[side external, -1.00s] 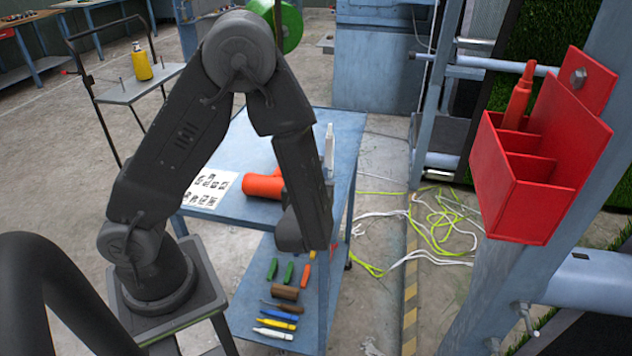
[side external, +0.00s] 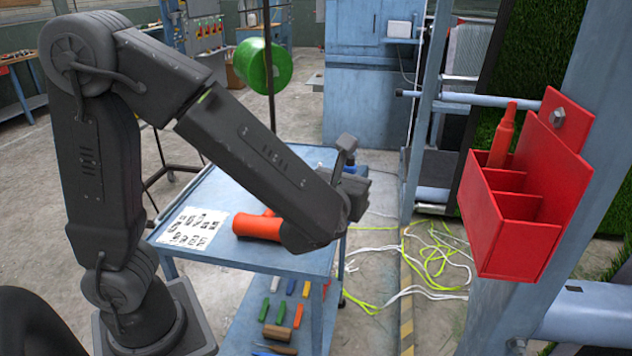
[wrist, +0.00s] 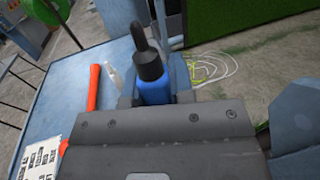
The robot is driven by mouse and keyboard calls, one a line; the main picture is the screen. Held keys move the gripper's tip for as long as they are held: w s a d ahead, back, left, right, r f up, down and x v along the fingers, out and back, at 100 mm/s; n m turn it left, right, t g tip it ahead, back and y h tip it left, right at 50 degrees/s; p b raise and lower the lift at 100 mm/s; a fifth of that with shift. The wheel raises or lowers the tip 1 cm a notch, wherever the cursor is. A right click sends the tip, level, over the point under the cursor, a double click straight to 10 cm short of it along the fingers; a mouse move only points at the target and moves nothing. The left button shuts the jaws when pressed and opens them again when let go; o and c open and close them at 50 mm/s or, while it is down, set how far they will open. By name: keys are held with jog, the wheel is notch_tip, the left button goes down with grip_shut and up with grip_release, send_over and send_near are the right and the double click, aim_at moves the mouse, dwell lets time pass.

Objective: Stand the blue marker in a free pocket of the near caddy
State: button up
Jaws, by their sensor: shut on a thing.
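The blue marker (wrist: 155,91) with a dark cap shows in the wrist view, held between the fingers of my gripper (wrist: 155,100). Its cap points away from my wrist. In the side external view my gripper (side external: 352,188) is over the right end of the blue table, mostly hidden behind my arm. The red caddy (side external: 506,232) hangs on a blue-grey post at right, well apart from my gripper. An orange-red marker (side external: 503,138) stands in its far pocket. The other pockets look empty, though their bottoms are hidden.
The blue table (side external: 215,180) holds a printed sheet (side external: 193,227) and an orange cylindrical object (side external: 258,227). Several coloured items lie on its lower shelf. Yellow and white cords (side external: 435,255) lie on the floor. Open space separates the table from the caddy.

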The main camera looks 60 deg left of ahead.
jog(key=s+d+r+m+h, duration=0.2)
jog(key=d+r+m+h, duration=0.3)
jog(key=d+r+h, duration=0.3)
jog(key=s+d+r+m+h, duration=0.3)
jog(key=d+r+m+h, duration=0.2)
jog(key=d+r, duration=0.8)
jog(key=shift+d+t+h, duration=0.3)
jog(key=shift+t+h, duration=0.1)
jog(key=shift+h, duration=1)
